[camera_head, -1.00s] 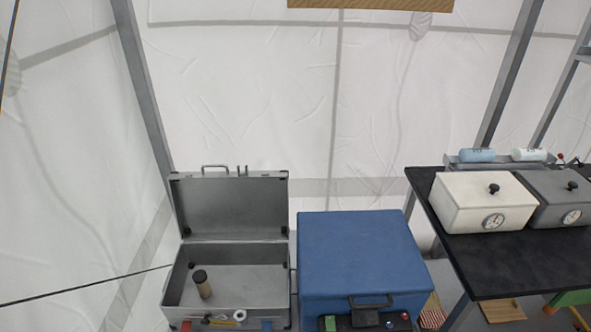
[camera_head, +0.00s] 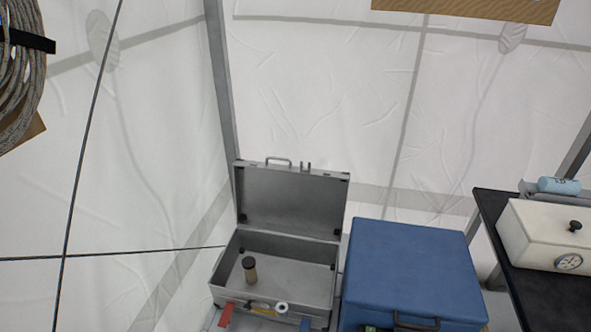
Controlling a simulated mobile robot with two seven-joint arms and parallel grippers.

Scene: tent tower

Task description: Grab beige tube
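A beige tube (camera_head: 251,274) with a dark top stands upright inside an open grey metal case (camera_head: 328,292), toward the left of its floor. The case lid (camera_head: 292,203) is raised and leans back. The tube is uncovered from above and nothing touches its sides except perhaps the case floor. Neither of my grippers shows in the head view.
A blue box (camera_head: 412,265) stands right of the case. A black table (camera_head: 545,300) with a white box (camera_head: 545,232) and a light blue roll (camera_head: 559,186) is at far right. Thin dark lines (camera_head: 150,252) cross the left side. Coiled cable (camera_head: 20,75) hangs upper left.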

